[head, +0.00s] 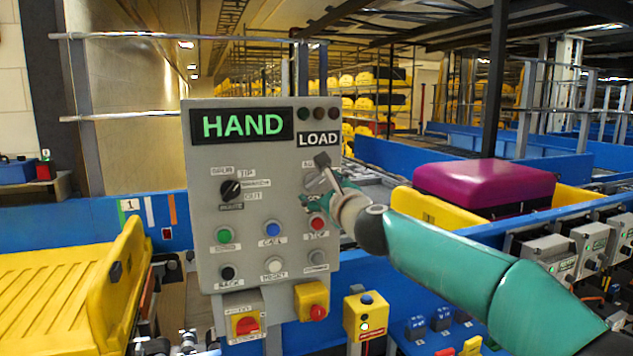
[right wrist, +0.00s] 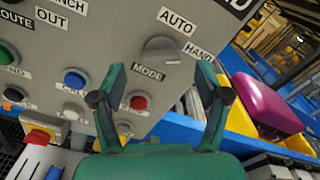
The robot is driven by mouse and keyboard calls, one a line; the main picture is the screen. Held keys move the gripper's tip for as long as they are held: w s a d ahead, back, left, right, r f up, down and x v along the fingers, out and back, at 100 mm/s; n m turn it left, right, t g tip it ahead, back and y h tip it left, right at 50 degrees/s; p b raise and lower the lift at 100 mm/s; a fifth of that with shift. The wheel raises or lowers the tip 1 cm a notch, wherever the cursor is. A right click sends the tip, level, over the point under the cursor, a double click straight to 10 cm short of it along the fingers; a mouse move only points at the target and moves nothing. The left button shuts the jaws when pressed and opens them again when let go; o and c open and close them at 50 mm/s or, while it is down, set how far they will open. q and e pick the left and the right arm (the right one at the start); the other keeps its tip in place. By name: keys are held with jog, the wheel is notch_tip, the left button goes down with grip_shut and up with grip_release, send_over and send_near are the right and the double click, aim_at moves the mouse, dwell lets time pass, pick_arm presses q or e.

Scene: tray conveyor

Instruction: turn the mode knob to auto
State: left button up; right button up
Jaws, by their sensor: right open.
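The mode knob (right wrist: 162,50) is a grey rotary knob on the grey control panel (head: 200,170). In the right wrist view, its AUTO label (right wrist: 175,22) is above it, HAND (right wrist: 199,52) to its right and MODE (right wrist: 147,73) below. Its bar appears turned toward HAND. The panel display (head: 242,125) reads HAND in green. My right gripper (right wrist: 162,82) is open in front of the panel, its fingers spread below the knob in that view, with nothing between them. My left gripper is out of view.
Another black selector (head: 231,190) and several push buttons sit left of and below the knob, including a red STOP button (head: 317,222). Red-yellow switches (head: 312,300) are under the panel. A yellow tray with a magenta case (head: 484,184) stands at right. A yellow tray (head: 70,290) is at left.

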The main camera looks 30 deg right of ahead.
aim_at(316, 185)
jog(key=shift+p+x, duration=0.45)
jog(key=shift+x, duration=1.35)
jog(key=c, duration=1.2)
jog(key=shift+o, duration=0.2)
